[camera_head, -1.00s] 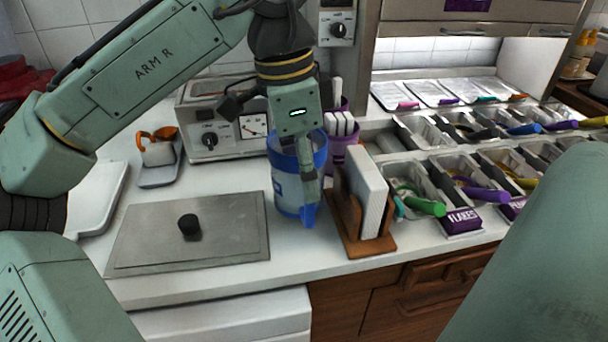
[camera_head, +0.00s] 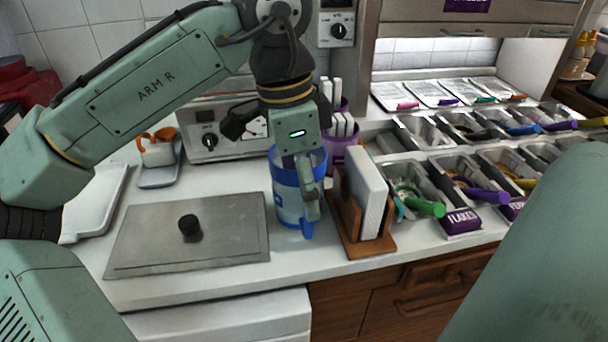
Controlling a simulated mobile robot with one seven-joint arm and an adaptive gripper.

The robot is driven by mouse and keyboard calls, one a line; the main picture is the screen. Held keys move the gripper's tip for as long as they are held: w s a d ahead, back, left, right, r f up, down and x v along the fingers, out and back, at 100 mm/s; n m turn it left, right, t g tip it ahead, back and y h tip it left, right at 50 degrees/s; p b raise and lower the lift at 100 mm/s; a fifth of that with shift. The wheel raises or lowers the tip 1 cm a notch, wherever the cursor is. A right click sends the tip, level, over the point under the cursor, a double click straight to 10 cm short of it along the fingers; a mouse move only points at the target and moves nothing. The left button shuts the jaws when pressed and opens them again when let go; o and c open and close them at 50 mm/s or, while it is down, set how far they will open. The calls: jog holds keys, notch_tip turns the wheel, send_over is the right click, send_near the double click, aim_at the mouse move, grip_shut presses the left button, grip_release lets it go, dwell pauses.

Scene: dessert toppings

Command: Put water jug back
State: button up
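The water jug (camera_head: 286,196) is a clear jug with a blue rim and a blue handle. It is upright on or just above the white counter, between the metal lid plate and the wooden holder; I cannot tell whether it touches the counter. My gripper (camera_head: 311,205) points down in front of the jug's handle side and hides part of the jug. Its fingers overlap the blue handle. I cannot tell whether they are closed on it.
A metal plate with a black knob (camera_head: 190,228) lies to the left. A wooden holder with a white block (camera_head: 368,195) stands close on the right. Topping bins (camera_head: 460,175) are farther right. A metal appliance (camera_head: 200,130) and purple cups (camera_head: 345,155) stand behind.

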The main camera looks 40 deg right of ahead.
notch_tip(320, 180, up, 12)
jog(key=w+a, duration=0.1)
jog(key=shift+a+p, duration=0.15)
jog(key=shift+p, duration=0.25)
jog(key=shift+w, duration=0.1)
